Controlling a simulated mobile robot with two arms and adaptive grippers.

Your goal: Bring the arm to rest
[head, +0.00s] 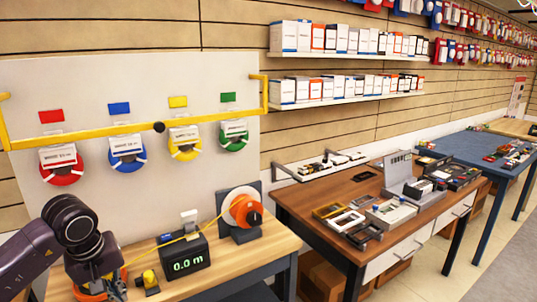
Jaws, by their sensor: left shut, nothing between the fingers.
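My left arm, dark grey, comes in from the left edge and bends down at the lower left of the head view. My left gripper (112,287) points down at the bottom edge, over the left part of the light wooden bench. It is shut, with nothing seen between its fingers. An orange round item (122,273) is partly hidden behind the gripper; I cannot tell whether they touch. My right gripper is not in view.
A black meter reading "0.0 m" (186,262) and an orange-white spool (243,211) stand on the bench (262,258). Red, blue, yellow and green spools hang on the white panel (100,85) behind. A brown desk (330,190) with boxes stands to the right.

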